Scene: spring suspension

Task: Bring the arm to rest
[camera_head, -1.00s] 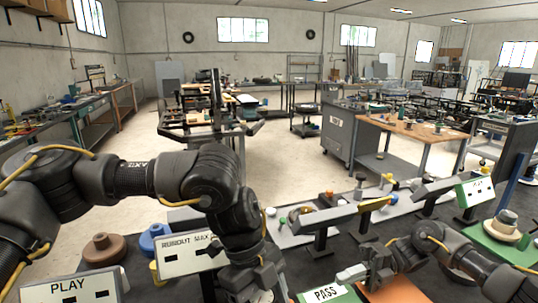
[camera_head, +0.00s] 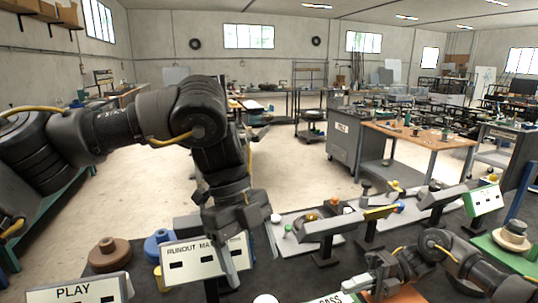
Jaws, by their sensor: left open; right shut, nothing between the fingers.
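My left arm (camera_head: 195,115) is black and reaches in from the left, bent with its forearm hanging down. My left gripper (camera_head: 246,268) points down, open and empty, in front of the RUNOUT MAX sign (camera_head: 190,262) and partly covering it. My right arm (camera_head: 440,245) comes in low from the right. My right gripper (camera_head: 376,280) is shut with nothing in it, low over the bench beside the partly hidden PASS sign (camera_head: 338,298).
A brown stepped part (camera_head: 109,254) and a blue part (camera_head: 158,244) stand behind the signs. The PLAY sign (camera_head: 88,290) is at the lower left. Grey fixtures (camera_head: 330,225) stand on the dark bench, and a cream stepped part (camera_head: 512,236) sits on a green plate. Open floor lies beyond.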

